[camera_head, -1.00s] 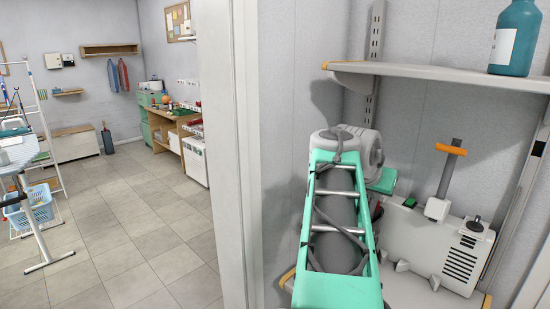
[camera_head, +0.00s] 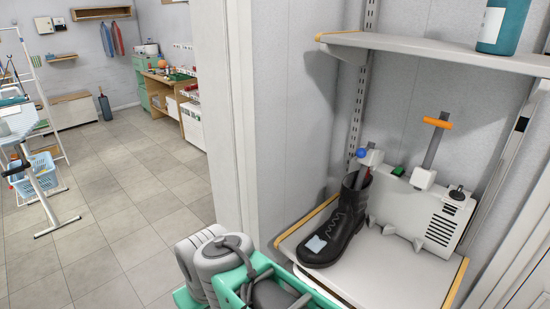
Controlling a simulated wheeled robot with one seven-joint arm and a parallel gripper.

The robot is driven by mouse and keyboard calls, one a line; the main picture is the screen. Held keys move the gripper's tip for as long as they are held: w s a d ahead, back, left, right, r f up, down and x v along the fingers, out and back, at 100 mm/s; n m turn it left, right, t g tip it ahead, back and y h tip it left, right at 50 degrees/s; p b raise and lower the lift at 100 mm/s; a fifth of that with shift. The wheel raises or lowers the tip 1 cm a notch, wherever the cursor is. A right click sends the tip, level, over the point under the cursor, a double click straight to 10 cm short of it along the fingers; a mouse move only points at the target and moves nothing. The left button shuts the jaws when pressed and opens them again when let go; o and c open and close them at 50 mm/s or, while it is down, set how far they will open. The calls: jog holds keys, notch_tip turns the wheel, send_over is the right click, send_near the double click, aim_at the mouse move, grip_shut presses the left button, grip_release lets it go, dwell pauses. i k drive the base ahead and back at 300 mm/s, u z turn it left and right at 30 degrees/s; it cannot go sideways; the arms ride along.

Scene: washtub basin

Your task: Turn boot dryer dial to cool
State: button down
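The boot dryer (camera_head: 408,212) is a white box with dark vent slots on a shelf at the right. A small dark knob (camera_head: 457,193), apparently its dial, sits on top near the right end; any markings are too small to read. A green switch-like piece (camera_head: 398,170) is on top toward the left. One upright tube has an orange top (camera_head: 438,123); another post has a blue ball (camera_head: 361,153). Part of my green and grey arm shows at the bottom, left of and below the dryer. My gripper's fingers do not show.
A black boot (camera_head: 340,232) stands at the dryer's left on the lower shelf (camera_head: 415,280). An upper shelf (camera_head: 440,55) with a teal bottle (camera_head: 503,25) overhangs the dryer. A white wall edge (camera_head: 222,130) is at the left, with open tiled floor (camera_head: 120,220) beyond.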

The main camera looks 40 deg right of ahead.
aim_at(457, 195)
jog(key=u, duration=0.05)
jog(key=k, duration=1.45)
jog(key=u, duration=0.6)
jog(key=i, duration=1.4)
jog(key=z, duration=2.75)
jog(key=i, duration=0.5)
jog(key=z, duration=0.15)
